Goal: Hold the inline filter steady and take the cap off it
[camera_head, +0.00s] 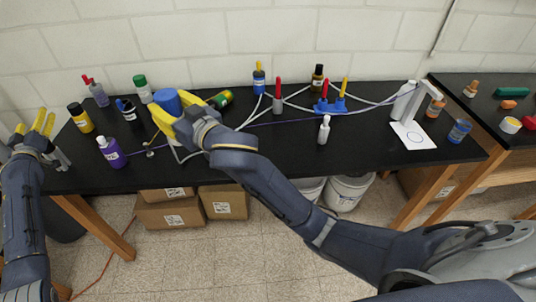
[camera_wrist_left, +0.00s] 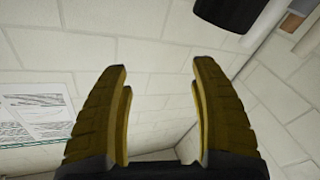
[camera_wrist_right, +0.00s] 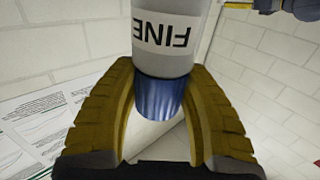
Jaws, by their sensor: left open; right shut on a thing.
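The inline filter shows in the right wrist view as a pale grey cylinder (camera_wrist_right: 163,50) with an upside-down "FINE" label. A blue cap (camera_wrist_right: 160,98) sits directly against its end. My right gripper (camera_wrist_right: 163,80) has its yellow fingers on both sides of the blue cap, closed on it. In the head view the blue cap (camera_head: 168,100) shows at my right gripper (camera_head: 178,112), over the left part of the black table. The filter's body is mostly hidden there. My left gripper (camera_head: 45,122) is open and empty, left of the table; in its wrist view it faces the wall (camera_wrist_left: 155,60).
Tubes (camera_head: 205,153) run along the table. A blue rack (camera_head: 330,105) and a white stand (camera_head: 413,134) are farther right.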

